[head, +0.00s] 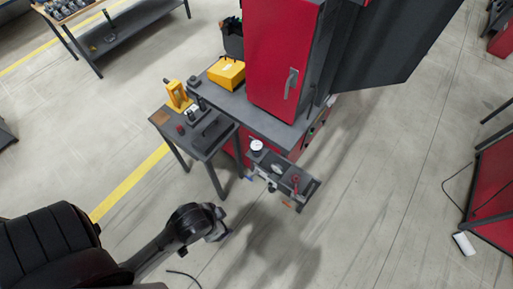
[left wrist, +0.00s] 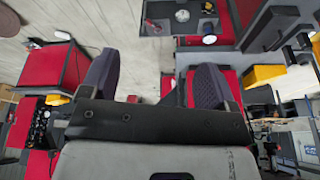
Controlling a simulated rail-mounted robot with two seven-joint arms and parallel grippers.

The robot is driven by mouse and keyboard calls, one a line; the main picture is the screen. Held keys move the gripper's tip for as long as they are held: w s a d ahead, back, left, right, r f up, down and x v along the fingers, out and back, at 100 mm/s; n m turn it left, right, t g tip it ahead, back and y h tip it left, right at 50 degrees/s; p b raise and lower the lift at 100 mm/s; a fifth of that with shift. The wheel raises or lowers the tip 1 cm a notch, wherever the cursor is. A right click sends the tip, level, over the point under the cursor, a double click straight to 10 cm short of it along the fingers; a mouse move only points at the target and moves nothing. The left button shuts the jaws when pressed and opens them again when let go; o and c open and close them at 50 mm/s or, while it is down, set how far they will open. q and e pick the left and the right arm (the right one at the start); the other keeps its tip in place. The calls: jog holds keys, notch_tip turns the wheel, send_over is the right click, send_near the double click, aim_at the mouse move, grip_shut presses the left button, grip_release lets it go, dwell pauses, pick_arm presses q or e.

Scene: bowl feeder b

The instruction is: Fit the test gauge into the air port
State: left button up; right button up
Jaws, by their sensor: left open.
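I cannot make out the air port. My left gripper (head: 218,229) is apart from both, nearer the camera and lower left of the unit. In the left wrist view its two fingers (left wrist: 155,82) are spread with nothing between them. A dial (left wrist: 182,15) shows small beyond them. My right gripper is not in view.
A red cabinet (head: 282,60) and a yellow box (head: 227,72) stand on the bench. A small dark side table (head: 205,138) with tools adjoins it on the left. A red frame (head: 495,190) stands at right. Open floor lies in front of the air unit.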

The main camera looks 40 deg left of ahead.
pick_arm(q)
jog(key=o, duration=0.3)
jog(key=shift+f, duration=0.1)
